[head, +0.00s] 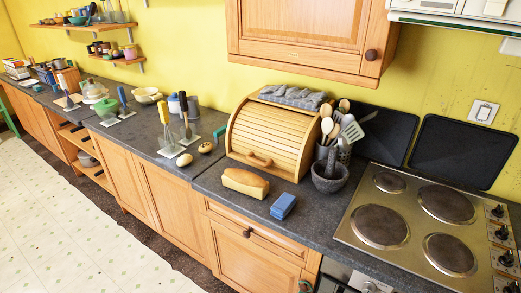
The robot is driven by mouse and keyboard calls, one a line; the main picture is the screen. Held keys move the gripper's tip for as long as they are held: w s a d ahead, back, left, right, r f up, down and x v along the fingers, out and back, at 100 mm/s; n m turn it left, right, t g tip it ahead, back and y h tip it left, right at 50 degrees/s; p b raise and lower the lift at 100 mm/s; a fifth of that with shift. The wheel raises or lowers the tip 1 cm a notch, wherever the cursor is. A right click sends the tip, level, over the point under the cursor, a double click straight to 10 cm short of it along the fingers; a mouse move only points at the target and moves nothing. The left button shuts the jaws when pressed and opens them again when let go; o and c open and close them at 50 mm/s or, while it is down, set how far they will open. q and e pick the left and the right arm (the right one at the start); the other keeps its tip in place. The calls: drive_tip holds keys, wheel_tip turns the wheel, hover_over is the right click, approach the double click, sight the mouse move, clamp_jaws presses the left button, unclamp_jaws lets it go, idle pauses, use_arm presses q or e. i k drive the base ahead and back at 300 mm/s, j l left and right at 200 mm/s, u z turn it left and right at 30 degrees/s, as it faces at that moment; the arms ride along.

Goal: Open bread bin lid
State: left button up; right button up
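The wooden bread bin (235,140) stands on the dark worktop against the yellow wall, near the middle of the head view. Its slatted roll lid (268,135) is down over the front, with a small wooden handle (260,159) low on it. A grey cloth or mitt (290,97) lies on top of the bin. Neither of my grippers shows in the head view.
A bread loaf (245,182) and a blue block (283,206) lie in front of the bin. A mortar (328,178) and a utensil holder (343,150) stand close to its right, beside the hob (400,222). Small round items (184,160) are at its left. A cabinet (305,35) hangs above.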

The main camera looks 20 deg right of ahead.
sight(264, 152)
drive_tip(key=i+z, duration=0.1)
drive_tip(key=z, duration=0.25)
drive_tip(key=j+z, duration=0.15)
drive_tip(key=z, duration=0.2)
drive_tip(key=i+j+z, duration=0.1)
drive_tip(key=z, duration=0.2)
drive_tip(key=i+j+z, duration=0.15)
drive_tip(key=j+z, duration=0.15)
drive_tip(key=j, duration=0.2)
drive_tip(key=j+z, duration=0.25)
drive_tip(key=j, duration=0.3)
drive_tip(key=i, duration=0.05)
